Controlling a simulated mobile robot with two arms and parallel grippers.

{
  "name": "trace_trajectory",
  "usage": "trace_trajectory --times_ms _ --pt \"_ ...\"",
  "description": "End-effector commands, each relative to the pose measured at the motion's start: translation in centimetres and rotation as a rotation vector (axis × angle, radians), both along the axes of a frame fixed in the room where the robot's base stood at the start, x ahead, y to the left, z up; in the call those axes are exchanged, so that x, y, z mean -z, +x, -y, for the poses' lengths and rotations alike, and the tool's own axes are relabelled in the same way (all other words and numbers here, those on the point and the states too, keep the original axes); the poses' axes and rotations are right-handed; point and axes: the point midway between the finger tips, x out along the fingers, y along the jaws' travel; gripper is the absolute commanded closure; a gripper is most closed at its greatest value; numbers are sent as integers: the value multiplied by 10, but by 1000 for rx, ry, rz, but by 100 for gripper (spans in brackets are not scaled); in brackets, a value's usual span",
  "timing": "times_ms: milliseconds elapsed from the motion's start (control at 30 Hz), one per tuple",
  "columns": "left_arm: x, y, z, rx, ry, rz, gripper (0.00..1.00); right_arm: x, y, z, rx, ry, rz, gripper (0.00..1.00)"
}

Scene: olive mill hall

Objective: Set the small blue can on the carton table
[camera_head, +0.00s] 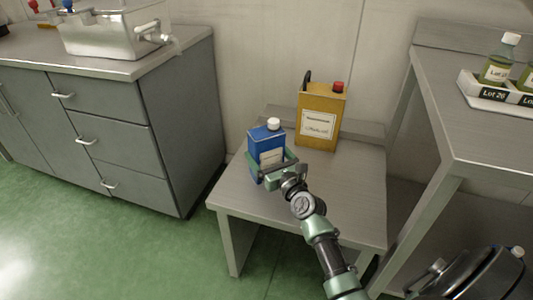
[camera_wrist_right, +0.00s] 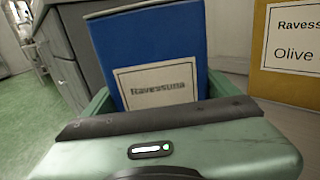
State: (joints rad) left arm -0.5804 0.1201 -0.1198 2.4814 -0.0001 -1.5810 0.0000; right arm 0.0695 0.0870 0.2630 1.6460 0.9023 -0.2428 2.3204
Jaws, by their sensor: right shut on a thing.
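The small blue can (camera_head: 262,142) has a white cap and a pale label. It is upright over the left part of a low metal table (camera_head: 347,197). My right gripper (camera_head: 271,170) is shut around the can's lower part. I cannot tell whether the can's base touches the tabletop. In the right wrist view the blue can (camera_wrist_right: 150,50) fills the middle, its label reading "Ravessuna", between the green fingers (camera_wrist_right: 155,100). My left gripper is not in view.
A larger yellow can (camera_head: 321,115) with a red cap stands at the back of the low table. Grey drawers (camera_head: 110,140) stand to the left. A higher table (camera_head: 480,130) with bottles in a white rack is to the right. The low table's front right is clear.

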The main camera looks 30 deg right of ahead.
Motion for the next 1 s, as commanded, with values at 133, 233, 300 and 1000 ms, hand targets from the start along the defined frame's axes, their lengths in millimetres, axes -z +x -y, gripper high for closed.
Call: trace_trajectory --times_ms 133,233,300,1000 --pt "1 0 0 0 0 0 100 2 0 0 0 0 -1 0" --pt "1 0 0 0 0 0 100 2 0 0 0 0 -1 0" --pt "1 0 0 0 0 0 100 1 0 0 0 0 -1 0" --pt "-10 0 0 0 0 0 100 0 -110 -9 0 -1 -3 0"
